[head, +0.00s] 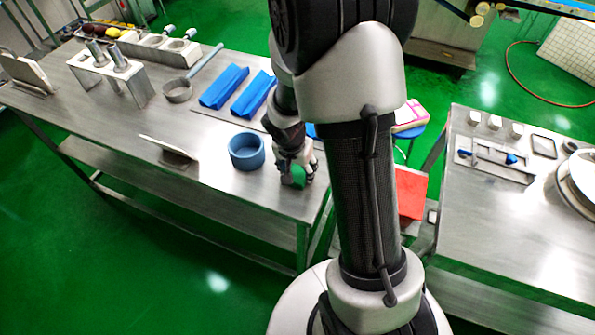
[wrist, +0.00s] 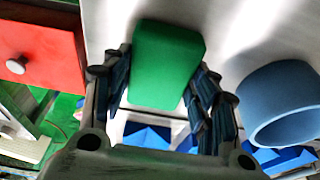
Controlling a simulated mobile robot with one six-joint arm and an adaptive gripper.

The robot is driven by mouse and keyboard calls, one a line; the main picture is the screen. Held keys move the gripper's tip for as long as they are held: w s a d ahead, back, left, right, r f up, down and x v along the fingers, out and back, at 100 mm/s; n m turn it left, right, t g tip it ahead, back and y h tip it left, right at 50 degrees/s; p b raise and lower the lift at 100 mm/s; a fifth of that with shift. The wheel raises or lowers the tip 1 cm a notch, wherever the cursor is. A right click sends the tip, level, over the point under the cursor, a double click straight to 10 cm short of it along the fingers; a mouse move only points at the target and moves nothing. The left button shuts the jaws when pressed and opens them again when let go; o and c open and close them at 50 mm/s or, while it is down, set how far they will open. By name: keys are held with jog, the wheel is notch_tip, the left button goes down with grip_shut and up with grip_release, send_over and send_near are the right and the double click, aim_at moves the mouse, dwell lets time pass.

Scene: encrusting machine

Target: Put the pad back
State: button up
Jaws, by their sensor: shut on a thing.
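The green pad (head: 298,177) is at the right end of the long steel table, near its front edge. My gripper (head: 294,168) is shut on it, with the fingers pointing down. In the wrist view the pad (wrist: 167,62) is a rounded green block between the two dark fingers of my gripper (wrist: 163,78). I cannot tell whether the pad touches the table top. A round blue container (head: 246,152) stands just left of my gripper; it also shows at the right of the wrist view (wrist: 282,100).
Two blue angled pieces (head: 224,87) lie on a flat sheet behind the container. A tilted plate on a stand (head: 168,149) is to the left on the table (head: 120,125). A red-fronted box (head: 410,192) is right of my arm. Bare table lies left of the container.

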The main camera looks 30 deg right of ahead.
jog(key=shift+s+f, duration=0.1)
jog(key=shift+s, duration=0.05)
jog(key=o, duration=1.3)
jog(key=s+a+r+n+t+p, duration=0.1)
jog(key=s+a+r+n+p, duration=0.15)
jog(key=r, duration=0.85)
jog(key=s+a+r+n+p, duration=0.1)
jog(key=s+a+r+p, duration=0.2)
jog(key=r, duration=0.8)
jog(key=s+a+r+n+t+y, duration=0.1)
jog(key=s+a+r+n, duration=0.2)
jog(key=s, duration=0.3)
jog(key=s+a+r+n+y, duration=0.1)
jog(key=s+a+r+n, duration=0.2)
jog(key=s, duration=0.4)
notch_tip(320, 180, up, 2)
jog(key=shift+s+a+n+t+b, duration=0.25)
jog(key=shift+s+n+t+b, duration=0.05)
jog(key=shift+n+t, duration=0.15)
